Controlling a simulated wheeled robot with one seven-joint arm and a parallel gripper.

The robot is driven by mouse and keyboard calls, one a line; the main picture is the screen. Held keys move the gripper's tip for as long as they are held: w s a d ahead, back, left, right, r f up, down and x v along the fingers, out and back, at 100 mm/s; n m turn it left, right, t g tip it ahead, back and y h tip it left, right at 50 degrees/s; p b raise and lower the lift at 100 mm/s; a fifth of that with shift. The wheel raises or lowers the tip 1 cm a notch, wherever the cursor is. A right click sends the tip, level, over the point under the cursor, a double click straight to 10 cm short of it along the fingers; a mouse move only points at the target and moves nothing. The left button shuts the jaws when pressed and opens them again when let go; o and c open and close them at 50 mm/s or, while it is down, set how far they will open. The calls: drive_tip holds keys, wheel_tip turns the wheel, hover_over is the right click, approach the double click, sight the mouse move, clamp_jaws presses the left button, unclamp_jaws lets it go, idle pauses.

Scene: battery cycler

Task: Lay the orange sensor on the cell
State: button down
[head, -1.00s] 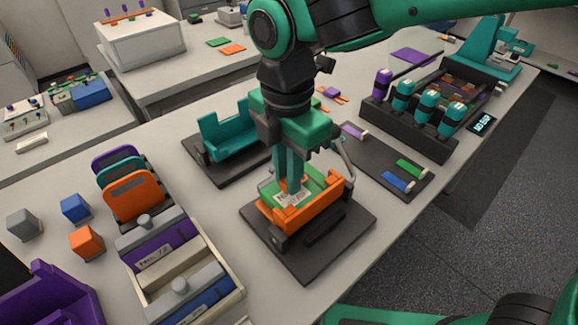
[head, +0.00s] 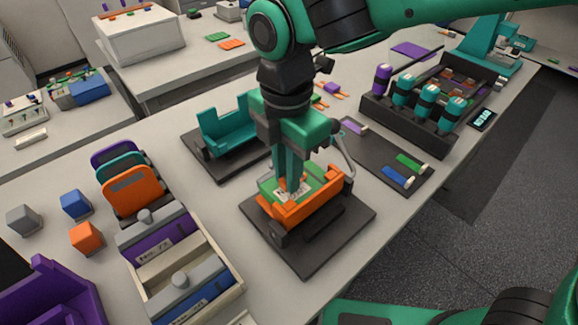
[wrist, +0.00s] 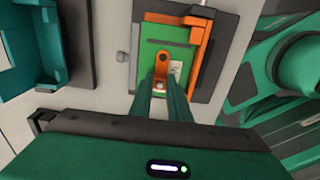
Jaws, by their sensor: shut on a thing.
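The cell is a green block (head: 274,184) with a white label, lying in an orange cradle (head: 312,207) on a dark base. It also shows in the wrist view (wrist: 149,58). My gripper (head: 291,189) points down over the cell, its fingers shut on the small orange sensor (wrist: 161,66). The sensor has a round hole near its far end and lies over the middle of the cell. It looks very close to or touching the cell's top; the fingers partly hide it. The cradle's orange arm (wrist: 197,45) stands to the right of the cell in the wrist view.
A dark mat (head: 372,158) with purple, green and blue pieces lies to the right. A teal cradle (head: 230,135) stands behind left. A cream tray (head: 212,249) with labelled blocks is at left. A dark rack (head: 410,126) with several cylinders and a small display (head: 483,119) are at right.

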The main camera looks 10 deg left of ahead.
drive_tip(key=c, duration=1.6)
unclamp_jaws()
wheel_tip(320, 180, up, 11)
drive_tip(key=shift+w+f, duration=0.1)
